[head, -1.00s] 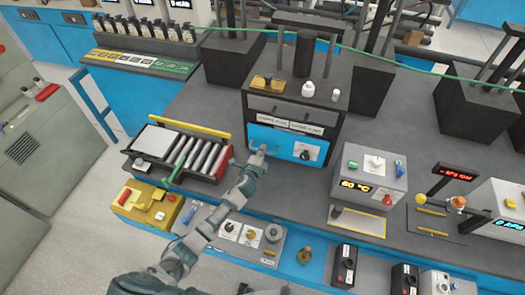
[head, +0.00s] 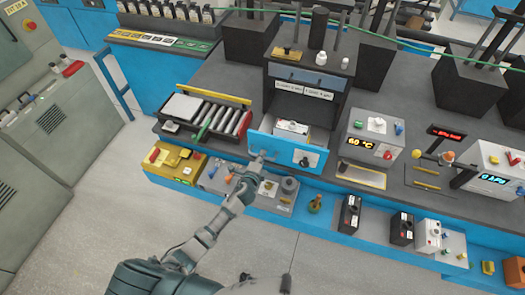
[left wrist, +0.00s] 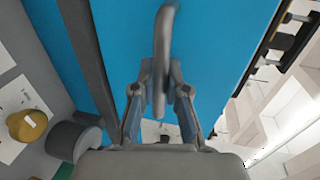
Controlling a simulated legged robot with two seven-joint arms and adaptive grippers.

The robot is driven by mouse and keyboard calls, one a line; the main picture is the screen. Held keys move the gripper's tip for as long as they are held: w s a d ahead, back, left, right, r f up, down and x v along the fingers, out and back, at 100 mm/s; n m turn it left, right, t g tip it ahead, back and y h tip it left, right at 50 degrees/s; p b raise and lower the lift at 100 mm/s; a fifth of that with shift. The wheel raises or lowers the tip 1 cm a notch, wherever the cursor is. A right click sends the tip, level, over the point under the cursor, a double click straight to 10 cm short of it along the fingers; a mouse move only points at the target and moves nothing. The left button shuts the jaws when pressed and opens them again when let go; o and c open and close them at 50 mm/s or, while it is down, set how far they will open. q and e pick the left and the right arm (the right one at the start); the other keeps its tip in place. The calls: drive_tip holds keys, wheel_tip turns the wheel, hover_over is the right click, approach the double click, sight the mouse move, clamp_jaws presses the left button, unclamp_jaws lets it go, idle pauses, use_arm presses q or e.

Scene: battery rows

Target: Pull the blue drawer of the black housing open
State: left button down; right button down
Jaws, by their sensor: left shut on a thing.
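The black housing (head: 334,112) stands on the grey bench. Its blue drawer (head: 282,147) is pulled out toward me, and a pale object (head: 292,127) shows inside it. A dark round knob (head: 304,161) is on the drawer's front, toward the right. My left gripper (head: 259,157) is at the left part of the drawer front. In the left wrist view, my left gripper (left wrist: 161,98) is shut on the grey curved handle (left wrist: 166,35) against the blue face (left wrist: 215,45). My right gripper is not in view.
A roller unit (head: 215,118) stands left of the drawer, close to it. A box with a 60 °C display (head: 372,139) stands to the right. Below the drawer, a grey panel with knobs (head: 282,198) lies on the blue lower shelf. The floor in front is clear.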

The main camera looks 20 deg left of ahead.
use_arm(q)
drive_tip(key=shift+s+d+f, duration=0.1)
drive_tip(key=shift+s+f, duration=0.05)
drive_tip(key=shift+s, duration=0.45)
drive_tip(key=shift+s+d+f, duration=0.1)
drive_tip(key=shift+s, duration=0.45)
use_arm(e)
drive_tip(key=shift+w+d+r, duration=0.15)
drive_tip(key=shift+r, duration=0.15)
use_arm(q)
drive_tip(key=c, duration=1.2)
unclamp_jaws()
drive_tip(key=shift+w, duration=0.1)
drive_tip(key=shift+w+d, duration=0.15)
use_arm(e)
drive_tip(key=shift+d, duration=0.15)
use_arm(q)
drive_tip(key=shift+r, duration=0.1)
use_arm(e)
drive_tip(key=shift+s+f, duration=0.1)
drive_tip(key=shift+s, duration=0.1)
use_arm(q)
drive_tip(key=v, duration=1.2)
drive_tip(key=shift+d, duration=0.1)
